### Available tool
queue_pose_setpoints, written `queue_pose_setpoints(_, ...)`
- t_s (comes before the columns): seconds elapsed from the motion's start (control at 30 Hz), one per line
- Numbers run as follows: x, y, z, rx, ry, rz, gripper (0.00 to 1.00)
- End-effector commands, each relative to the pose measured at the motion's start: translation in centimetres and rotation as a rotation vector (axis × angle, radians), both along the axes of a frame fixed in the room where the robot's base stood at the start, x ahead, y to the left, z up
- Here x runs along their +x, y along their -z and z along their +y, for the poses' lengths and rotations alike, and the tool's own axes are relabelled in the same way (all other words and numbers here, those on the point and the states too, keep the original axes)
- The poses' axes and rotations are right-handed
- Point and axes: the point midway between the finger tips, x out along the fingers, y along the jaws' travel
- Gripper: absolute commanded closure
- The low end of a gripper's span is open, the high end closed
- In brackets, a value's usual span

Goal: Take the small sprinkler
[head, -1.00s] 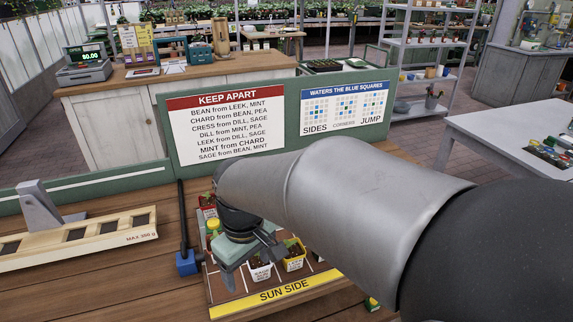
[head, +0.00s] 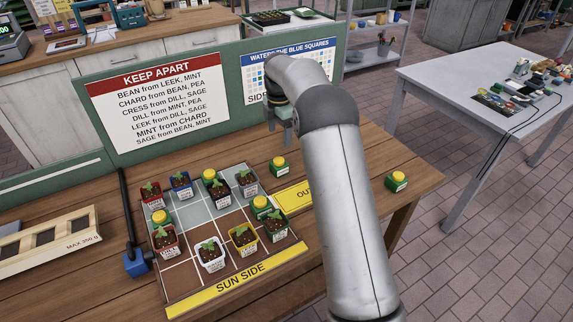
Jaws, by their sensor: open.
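Several green sprinklers with yellow tops are in view, and I cannot tell from their look which one the task calls small. One sprinkler (head: 279,163) stands on the table just off the board's back right corner. Another sprinkler (head: 396,181) stands alone near the table's right end. Others stand on the board: a back sprinkler (head: 209,175), a left sprinkler (head: 160,217) and a right sprinkler (head: 261,203). My gripper (head: 279,132) is open and points down, above and behind the sprinkler off the board's corner, apart from it. Its jaws look empty.
The planting board (head: 190,279) holds several potted seedlings, including a white pot (head: 211,256). A yellow strip (head: 293,196) lies right of it, partly behind my arm. A green panel with a "KEEP APART" sign (head: 157,101) stands behind.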

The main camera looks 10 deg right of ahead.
Motion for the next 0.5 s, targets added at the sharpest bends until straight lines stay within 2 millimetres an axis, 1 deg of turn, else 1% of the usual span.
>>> queue_pose_setpoints(0.03,-0.1,1.1,0.0,-0.002,0.001,0.005,0.27)
queue_pose_setpoints(0.1,-0.1,2.7,-0.1,-0.002,0.001,0.006,0.27)
queue_pose_setpoints(0.3,-0.1,6.7,0.0,-0.001,0.003,0.004,0.27)
queue_pose_setpoints(0.4,-0.1,8.1,0.0,-0.001,0.002,0.003,0.27)
queue_pose_setpoints(0.5,0.0,8.8,0.0,-0.001,0.003,0.000,0.27)
